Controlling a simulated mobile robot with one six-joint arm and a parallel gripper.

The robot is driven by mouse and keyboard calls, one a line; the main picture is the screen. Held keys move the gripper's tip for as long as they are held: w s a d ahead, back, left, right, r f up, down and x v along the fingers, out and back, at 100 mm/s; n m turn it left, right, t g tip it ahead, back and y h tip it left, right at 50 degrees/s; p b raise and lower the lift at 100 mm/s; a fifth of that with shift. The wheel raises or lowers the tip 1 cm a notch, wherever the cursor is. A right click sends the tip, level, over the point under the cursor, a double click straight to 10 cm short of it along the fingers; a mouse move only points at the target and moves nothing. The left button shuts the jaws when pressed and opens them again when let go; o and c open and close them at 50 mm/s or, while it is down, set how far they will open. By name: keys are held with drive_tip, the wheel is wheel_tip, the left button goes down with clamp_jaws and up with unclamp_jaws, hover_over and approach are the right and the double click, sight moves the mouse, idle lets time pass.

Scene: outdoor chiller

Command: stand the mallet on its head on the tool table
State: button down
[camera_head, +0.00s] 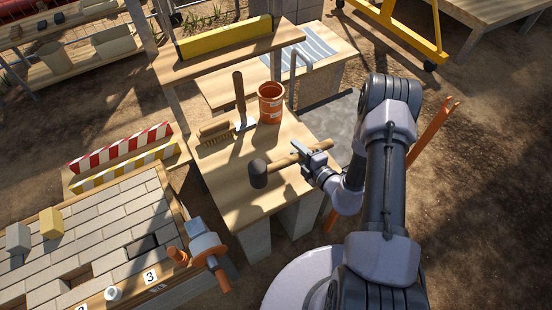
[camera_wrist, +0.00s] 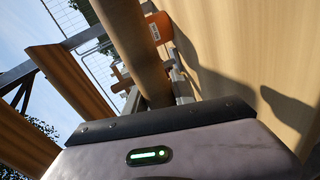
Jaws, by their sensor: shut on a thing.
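The mallet has a dark round head (camera_head: 258,173) and a pale wooden handle (camera_head: 287,160). It is in my gripper (camera_head: 316,155), which is shut on the handle toward the end away from the head. The mallet lies about level above the tool table (camera_head: 232,207), head to the left; the exact gap to the tabletop is hard to judge. In the wrist view the handle (camera_wrist: 133,45) runs up from between the fingers (camera_wrist: 165,88), and the head is out of sight.
On the table's far part stand an orange bucket (camera_head: 271,104), a brush (camera_head: 216,132) and a wooden-handled tool (camera_head: 239,97). A shelf with a yellow level (camera_head: 225,38) rises behind. A brick-paved bench (camera_head: 100,230) lies at left. The table's near left part looks clear.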

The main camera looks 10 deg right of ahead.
drive_tip(key=shift+n, duration=0.3)
drive_tip(key=s+p, duration=0.1)
drive_tip(key=s, duration=0.1)
drive_tip(key=s+a+f+p, duration=0.1)
drive_tip(key=s, duration=0.2)
drive_tip(key=s+f+p, duration=0.1)
drive_tip(key=s, duration=0.1)
drive_tip(key=shift+s+a+f+p, duration=0.15)
drive_tip(key=shift+p, duration=0.25)
drive_tip(key=shift+s+a+f, duration=0.15)
drive_tip(key=shift+f, duration=0.05)
drive_tip(key=w+b, duration=0.1)
drive_tip(key=w, duration=0.4)
drive_tip(key=w+f+b, duration=0.1)
drive_tip(key=w, duration=0.4)
drive_tip(key=w+b, duration=0.1)
drive_tip(key=w, duration=0.4)
drive_tip(key=shift+w+a+f, duration=0.1)
drive_tip(key=shift+w+f, duration=0.3)
wheel_tip(320, 180, down, 3)
drive_tip(key=shift+s+r+b, duration=0.1)
drive_tip(key=shift+r+b, duration=0.05)
drive_tip(key=shift+b, duration=0.25)
drive_tip(key=shift+f, duration=0.4)
drive_tip(key=shift+f+b, duration=0.15)
drive_tip(key=shift+b, duration=0.15)
drive_tip(key=c, duration=1.3)
unclamp_jaws()
